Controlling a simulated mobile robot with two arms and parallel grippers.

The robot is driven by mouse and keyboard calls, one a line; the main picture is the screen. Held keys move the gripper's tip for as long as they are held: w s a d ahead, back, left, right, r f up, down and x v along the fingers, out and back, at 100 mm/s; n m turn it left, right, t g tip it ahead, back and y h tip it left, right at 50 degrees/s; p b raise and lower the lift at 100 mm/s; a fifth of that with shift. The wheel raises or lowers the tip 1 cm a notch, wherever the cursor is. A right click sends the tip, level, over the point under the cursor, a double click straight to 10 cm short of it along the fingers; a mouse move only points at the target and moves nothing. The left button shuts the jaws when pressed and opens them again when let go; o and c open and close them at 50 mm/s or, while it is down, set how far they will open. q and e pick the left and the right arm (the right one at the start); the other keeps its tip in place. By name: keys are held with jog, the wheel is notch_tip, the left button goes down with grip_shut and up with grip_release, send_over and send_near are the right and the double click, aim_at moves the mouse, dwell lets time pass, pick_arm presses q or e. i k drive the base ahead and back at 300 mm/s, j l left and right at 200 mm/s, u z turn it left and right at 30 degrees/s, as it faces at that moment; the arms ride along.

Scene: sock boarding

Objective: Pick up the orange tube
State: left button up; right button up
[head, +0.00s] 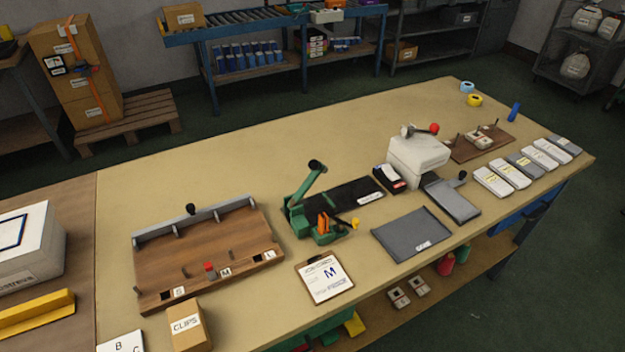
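An orange piece (324,223) stands in the green device (301,218) near the middle of the table. It is small here, and I cannot tell whether it is a tube. No other orange tube shows clearly. A blue upright tube (515,111) stands at the table's far right corner. Neither of my grippers is in view.
The long tan table (230,160) has free room at its back. A wooden rack (205,255), a clipboard (325,278), a CLIPS box (188,327), a grey mat (412,234) and a white press (418,155) stand along it. Several packets (494,181) lie at right.

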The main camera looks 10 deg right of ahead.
aim_at(323, 228)
jog(key=k+j+u, duration=0.25)
jog(key=k, duration=0.15)
jog(key=k+j+u, duration=0.25)
jog(key=k, duration=0.2)
